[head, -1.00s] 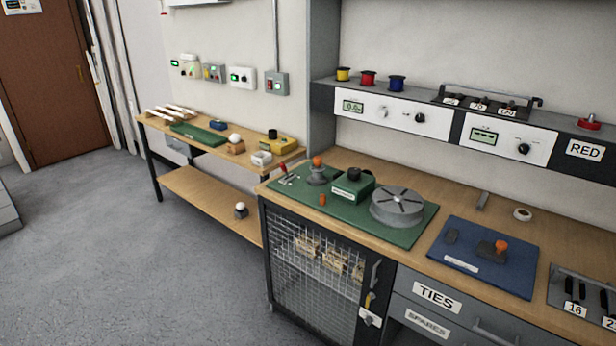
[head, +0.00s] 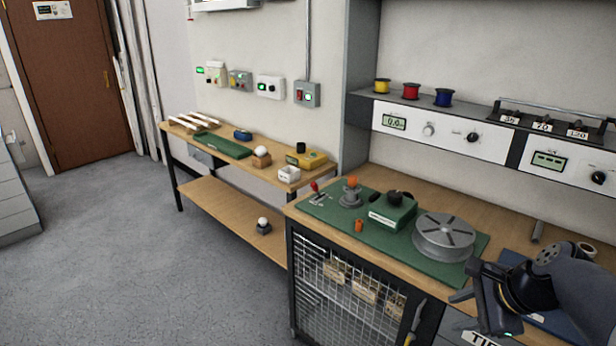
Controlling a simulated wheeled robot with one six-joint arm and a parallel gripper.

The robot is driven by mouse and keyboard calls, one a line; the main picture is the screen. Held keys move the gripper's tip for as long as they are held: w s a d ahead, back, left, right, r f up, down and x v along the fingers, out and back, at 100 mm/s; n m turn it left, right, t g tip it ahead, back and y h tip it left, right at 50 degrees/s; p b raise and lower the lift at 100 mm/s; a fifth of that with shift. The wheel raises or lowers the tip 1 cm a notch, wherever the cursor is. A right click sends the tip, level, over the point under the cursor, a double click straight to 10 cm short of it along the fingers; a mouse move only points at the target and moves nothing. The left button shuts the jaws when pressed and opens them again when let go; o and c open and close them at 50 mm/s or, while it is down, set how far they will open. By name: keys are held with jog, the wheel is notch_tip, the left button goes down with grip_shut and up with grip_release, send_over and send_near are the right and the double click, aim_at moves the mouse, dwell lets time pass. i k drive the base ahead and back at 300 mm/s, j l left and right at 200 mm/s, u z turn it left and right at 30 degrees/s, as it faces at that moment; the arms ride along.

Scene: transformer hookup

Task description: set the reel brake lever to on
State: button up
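A small lever with a red knob (head: 315,187) stands at the far left end of the green mat (head: 463,269) on the bench; I see no readable label on it. A grey slotted reel (head: 443,236) lies flat at the mat's right end. Between them are a grey post with an orange top (head: 351,192), a green box with a black knob (head: 392,209) and a small orange piece (head: 359,226). My gripper (head: 478,312) is at the lower right, in front of the bench, well away from the lever. The view does not show clearly how far its fingers are apart.
A lower wooden side table (head: 225,197) with several small items stands left of the bench. A wire-mesh cabinet (head: 345,295) is under the bench's left end. Wall boxes (head: 270,87) hang above. The grey floor (head: 120,250) at left is clear.

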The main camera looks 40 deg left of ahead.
aim_at(313, 184)
jog(key=i+j, duration=0.15)
jog(key=j, duration=0.25)
jog(key=i+j, duration=0.15)
jog(key=j, duration=0.2)
jog(key=i+j, duration=0.15)
jog(key=j, duration=0.25)
jog(key=i+j, duration=0.15)
jog(key=j, duration=0.2)
jog(key=i+j+u, duration=0.1)
jog(key=j, duration=0.3)
jog(key=i+j, duration=0.2)
jog(key=j, duration=0.15)
jog(key=i+j, duration=0.15)
jog(key=j, duration=0.25)
